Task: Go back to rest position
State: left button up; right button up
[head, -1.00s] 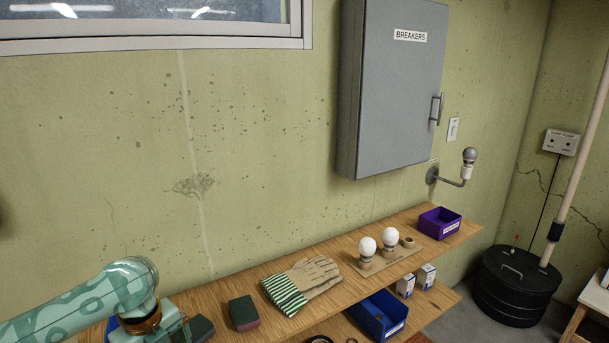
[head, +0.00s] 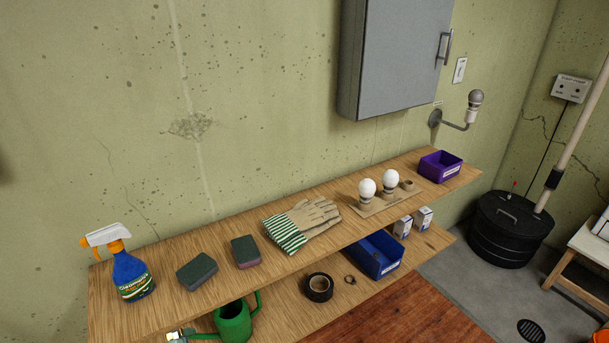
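Neither of my grippers shows in the head view, and no part of my arms is clearly visible. The wooden shelf (head: 185,247) runs along the wall. On its top board are a blue spray bottle (head: 130,274) with a white and orange head, two dark sponges (head: 197,271) (head: 245,252), striped work gloves (head: 303,224), two white bulbs (head: 367,190) (head: 389,182) on a cardboard holder, and a purple bin (head: 440,166). A grey bulb (head: 475,98) sits in the wall lamp (head: 452,123).
The lower board holds a green watering can (head: 234,322), black tape (head: 319,288), a blue bin (head: 376,255) and small boxes (head: 423,217). A reddish wooden surface (head: 410,315) is in front. A black sump lid (head: 505,229) stands at right, near a floor drain (head: 531,331).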

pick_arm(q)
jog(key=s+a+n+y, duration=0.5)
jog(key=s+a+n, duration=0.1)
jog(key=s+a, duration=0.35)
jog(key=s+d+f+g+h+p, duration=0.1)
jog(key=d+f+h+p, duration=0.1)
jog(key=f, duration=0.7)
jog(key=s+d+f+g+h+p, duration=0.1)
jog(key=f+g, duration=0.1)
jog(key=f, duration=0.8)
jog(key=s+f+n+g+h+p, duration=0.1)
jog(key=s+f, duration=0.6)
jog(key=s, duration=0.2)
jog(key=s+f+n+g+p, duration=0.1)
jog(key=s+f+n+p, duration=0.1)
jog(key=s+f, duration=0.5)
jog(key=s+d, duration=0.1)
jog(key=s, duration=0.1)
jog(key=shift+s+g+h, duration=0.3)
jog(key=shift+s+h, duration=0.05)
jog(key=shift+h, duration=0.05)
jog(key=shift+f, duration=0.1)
